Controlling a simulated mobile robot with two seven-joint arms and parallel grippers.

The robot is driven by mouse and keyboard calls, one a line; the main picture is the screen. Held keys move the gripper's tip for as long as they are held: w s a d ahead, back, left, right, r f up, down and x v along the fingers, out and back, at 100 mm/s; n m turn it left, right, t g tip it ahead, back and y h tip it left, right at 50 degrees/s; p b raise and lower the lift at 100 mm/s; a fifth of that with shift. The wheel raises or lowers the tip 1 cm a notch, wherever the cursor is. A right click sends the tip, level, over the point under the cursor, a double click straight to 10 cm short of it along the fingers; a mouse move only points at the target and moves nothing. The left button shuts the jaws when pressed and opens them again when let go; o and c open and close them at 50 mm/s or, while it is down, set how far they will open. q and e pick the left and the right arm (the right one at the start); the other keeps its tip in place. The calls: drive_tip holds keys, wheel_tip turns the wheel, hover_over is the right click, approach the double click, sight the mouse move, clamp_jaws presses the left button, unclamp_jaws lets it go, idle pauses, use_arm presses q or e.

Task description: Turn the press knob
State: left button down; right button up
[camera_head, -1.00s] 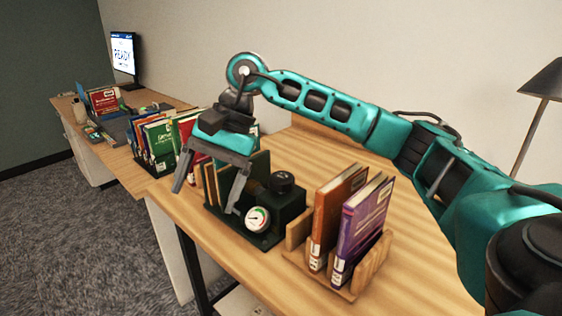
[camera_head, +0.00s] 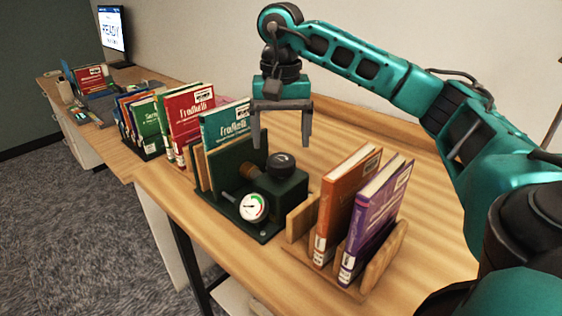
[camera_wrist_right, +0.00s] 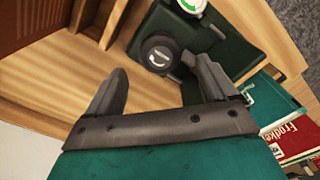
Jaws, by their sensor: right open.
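The press (camera_head: 262,195) is a dark green device on the wooden table with a round white gauge (camera_head: 254,207) on its front. Its black round knob (camera_head: 281,163) sits on top of the press block. In the right wrist view the knob (camera_wrist_right: 160,54) shows a pale curved mark and lies beyond the fingertips, a little right of the middle between them. My right gripper (camera_head: 281,146) is open and empty, pointing down above and apart from the knob. It also shows in the right wrist view (camera_wrist_right: 158,72). My left gripper is not in view.
A wooden rack (camera_head: 370,272) with an orange book (camera_head: 345,205) and a purple book (camera_head: 376,222) stands right of the press. Books (camera_head: 190,115) stand in a row to the left. A monitor (camera_head: 112,32) is at the far left. Bare table lies behind the press.

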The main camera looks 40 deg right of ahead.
sight(281, 158)
wheel_tip(281, 158, down, 5)
drive_tip(key=shift+r, duration=0.1)
drive_tip(key=c, duration=1.1)
